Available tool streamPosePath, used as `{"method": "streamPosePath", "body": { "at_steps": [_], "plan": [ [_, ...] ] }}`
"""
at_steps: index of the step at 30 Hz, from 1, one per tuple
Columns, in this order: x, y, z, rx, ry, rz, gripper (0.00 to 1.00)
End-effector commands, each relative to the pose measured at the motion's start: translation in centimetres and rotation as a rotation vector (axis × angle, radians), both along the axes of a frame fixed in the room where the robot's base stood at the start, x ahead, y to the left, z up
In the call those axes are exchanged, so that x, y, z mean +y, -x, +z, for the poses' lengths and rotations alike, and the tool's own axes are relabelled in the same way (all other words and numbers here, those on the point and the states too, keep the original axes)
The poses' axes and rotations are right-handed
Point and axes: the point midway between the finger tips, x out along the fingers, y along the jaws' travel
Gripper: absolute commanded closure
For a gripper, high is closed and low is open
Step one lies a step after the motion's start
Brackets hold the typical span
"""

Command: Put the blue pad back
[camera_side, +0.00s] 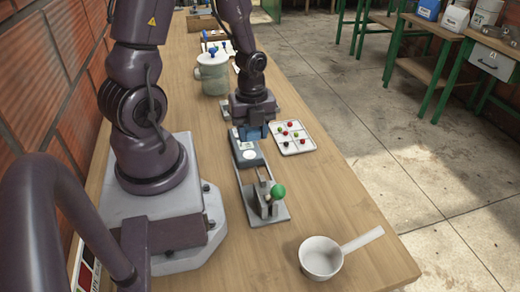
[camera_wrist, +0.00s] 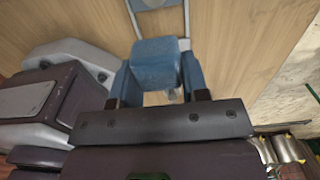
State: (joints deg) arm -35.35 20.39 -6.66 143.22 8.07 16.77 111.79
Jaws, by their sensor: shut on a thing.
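My gripper (camera_wrist: 157,72) is shut on the blue pad (camera_wrist: 155,62) in the wrist view. The pad is a blue block with rounded edges, sitting between the two blue fingers. In the side view my gripper (camera_side: 252,131) points down over the far end of a slim blue-grey unit with a white label (camera_side: 248,154). Pad and fingers blend into one blue patch there. I cannot tell whether the pad touches the unit or hangs just above it. The place for the pad is not clear in either view.
Just in front stands a grey lever device with a green ball knob (camera_side: 278,191). A white tray (camera_side: 309,148) with several red and green balls lies close on the right. A lidded jar (camera_side: 213,78) stands behind. A white pan (camera_side: 320,260) sits at the front right; wood around it is clear.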

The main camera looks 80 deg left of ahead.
Motion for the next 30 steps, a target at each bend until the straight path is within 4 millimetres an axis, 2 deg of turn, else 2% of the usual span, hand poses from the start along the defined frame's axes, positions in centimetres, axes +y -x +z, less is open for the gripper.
{"method": "streamPosePath", "body": {
  "at_steps": [2, 5, 12, 17, 20, 25, 30],
  "plan": [
    [-0.8, -0.2, -0.4, 0.011, 0.008, -0.032, 0.81],
    [-2.0, -2.0, -1.1, 0.016, 0.016, -0.102, 0.81],
    [-6.1, -10.0, -3.0, 0.011, 0.015, -0.163, 0.81],
    [-6.9, -13.7, -3.0, -0.004, 0.004, -0.07, 0.81],
    [-6.7, -14.1, -3.2, -0.002, 0.001, -0.011, 0.81],
    [-6.7, -13.9, -5.9, 0.005, 0.001, 0.009, 0.81],
    [-6.7, -13.9, -7.6, 0.002, 0.002, 0.008, 0.81]
  ]
}}
